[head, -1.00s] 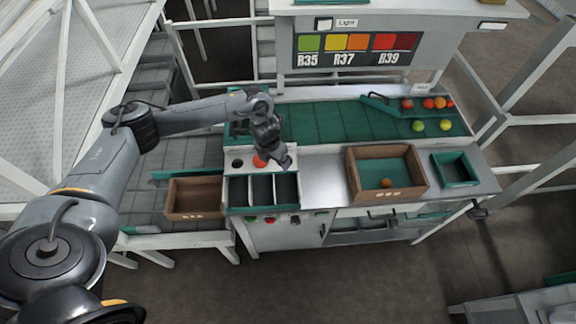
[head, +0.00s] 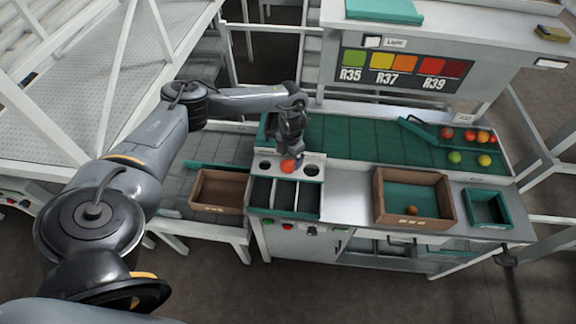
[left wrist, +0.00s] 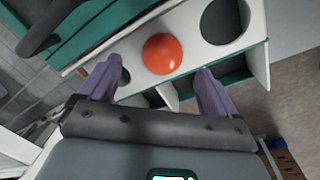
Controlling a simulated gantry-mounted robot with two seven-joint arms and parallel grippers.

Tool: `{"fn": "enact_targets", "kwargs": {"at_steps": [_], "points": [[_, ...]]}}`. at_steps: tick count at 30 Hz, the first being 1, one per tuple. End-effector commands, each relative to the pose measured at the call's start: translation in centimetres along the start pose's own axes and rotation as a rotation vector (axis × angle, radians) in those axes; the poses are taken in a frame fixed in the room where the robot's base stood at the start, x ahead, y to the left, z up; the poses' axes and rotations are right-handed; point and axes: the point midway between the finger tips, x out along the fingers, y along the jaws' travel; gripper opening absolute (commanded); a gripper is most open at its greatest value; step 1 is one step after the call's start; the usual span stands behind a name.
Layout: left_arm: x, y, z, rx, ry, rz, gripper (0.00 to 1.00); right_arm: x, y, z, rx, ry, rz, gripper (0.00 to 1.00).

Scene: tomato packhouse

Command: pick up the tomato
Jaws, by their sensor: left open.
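A round red tomato (head: 289,166) sits in the middle hole of a white panel (head: 276,178) with round holes, behind a divided bin. In the left wrist view the tomato (left wrist: 162,53) lies ahead of and between the fingers, with a clear gap to both. My left gripper (head: 298,157) is open and empty, pointing down close above the tomato. Its two purple-grey fingers (left wrist: 156,85) show spread in the left wrist view. My right gripper is in neither view.
A three-slot green bin (head: 284,213) stands in front of the panel. Several tomatoes (head: 470,136) lie on the green belt (head: 350,143). An empty wooden crate (head: 213,207) stands left.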

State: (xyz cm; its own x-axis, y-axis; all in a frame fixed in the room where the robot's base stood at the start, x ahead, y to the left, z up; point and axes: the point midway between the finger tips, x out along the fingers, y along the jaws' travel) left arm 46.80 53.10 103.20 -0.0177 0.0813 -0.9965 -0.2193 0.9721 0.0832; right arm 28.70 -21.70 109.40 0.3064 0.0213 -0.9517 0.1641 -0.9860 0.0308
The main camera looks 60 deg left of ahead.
Motion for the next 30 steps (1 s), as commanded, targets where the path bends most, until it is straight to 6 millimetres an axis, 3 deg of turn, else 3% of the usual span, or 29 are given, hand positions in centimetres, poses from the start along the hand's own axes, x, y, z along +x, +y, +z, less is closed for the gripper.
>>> {"fn": "enact_targets", "kwargs": {"at_steps": [9,18,20,27,30], "points": [[3.7,-0.3,-0.3,0.001,0.003,0.000,0.92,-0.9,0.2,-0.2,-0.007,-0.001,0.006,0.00],[4.1,-0.3,-0.2,0.001,0.000,-0.001,0.92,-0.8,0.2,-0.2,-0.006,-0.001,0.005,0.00],[4.1,-0.3,-0.2,0.001,0.000,0.000,0.86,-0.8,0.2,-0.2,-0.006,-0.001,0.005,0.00],[4.1,-0.3,-0.2,0.001,0.001,0.000,0.49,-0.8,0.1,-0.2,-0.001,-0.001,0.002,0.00],[4.1,-0.3,-0.2,0.001,0.000,0.000,0.47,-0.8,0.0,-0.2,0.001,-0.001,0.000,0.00]]}}
